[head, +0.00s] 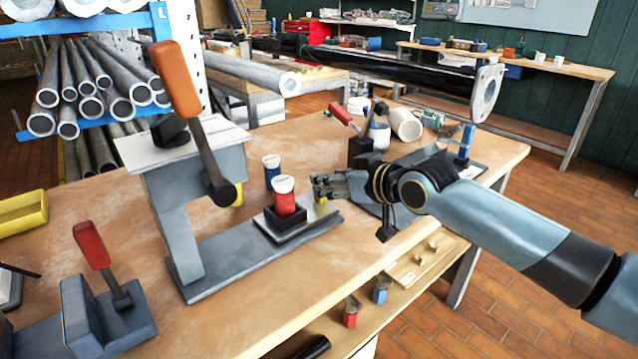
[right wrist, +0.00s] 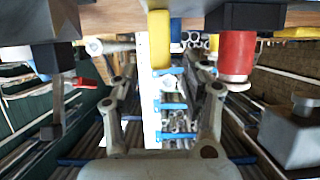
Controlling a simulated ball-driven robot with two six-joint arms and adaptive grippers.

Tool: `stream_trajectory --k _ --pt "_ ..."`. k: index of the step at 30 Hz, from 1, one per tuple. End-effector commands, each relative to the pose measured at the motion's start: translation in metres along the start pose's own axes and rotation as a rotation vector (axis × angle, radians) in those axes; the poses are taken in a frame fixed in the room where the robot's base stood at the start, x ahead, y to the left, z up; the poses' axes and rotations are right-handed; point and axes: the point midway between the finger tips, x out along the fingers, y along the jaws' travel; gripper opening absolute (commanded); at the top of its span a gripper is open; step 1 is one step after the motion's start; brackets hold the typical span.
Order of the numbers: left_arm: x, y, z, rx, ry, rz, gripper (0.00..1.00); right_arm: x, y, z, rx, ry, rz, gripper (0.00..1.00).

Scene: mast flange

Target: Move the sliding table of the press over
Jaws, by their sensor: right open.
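The press (head: 178,200) is a grey frame on a long base, with an orange-handled lever (head: 176,80) upright in front of it. Its sliding table (head: 266,226) is a pale plate on the right part of the base. A dark square holder on it carries a red cup (head: 284,196) with a white top. My right gripper (head: 318,188) is open at the table's right end, beside the red cup. In the right wrist view a yellow post (right wrist: 158,40) shows between and beyond the open fingers (right wrist: 160,85); the red cup (right wrist: 237,55) is to its right. Contact cannot be told. My left gripper is out of view.
A blue cup (head: 271,173) stands behind the sliding table. A red-handled clamp (head: 100,285) is at the front left, with a yellow block (head: 22,213) behind it. Another red-handled device (head: 362,150) and white containers are at the back.

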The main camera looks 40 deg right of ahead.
Motion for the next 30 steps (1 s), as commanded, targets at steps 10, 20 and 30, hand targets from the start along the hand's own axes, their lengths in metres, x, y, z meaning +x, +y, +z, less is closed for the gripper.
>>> stream_trajectory --k 10,20,30 --pt "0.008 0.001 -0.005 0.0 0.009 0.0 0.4 0.04 -0.001 0.0 0.001 0.0 0.0 0.46" --pt "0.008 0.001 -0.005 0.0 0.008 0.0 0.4 0.041 -0.001 0.0 -0.001 -0.001 0.0 0.38" --pt "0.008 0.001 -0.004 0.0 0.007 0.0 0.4 0.041 0.0 0.0 -0.001 -0.001 0.0 0.0"
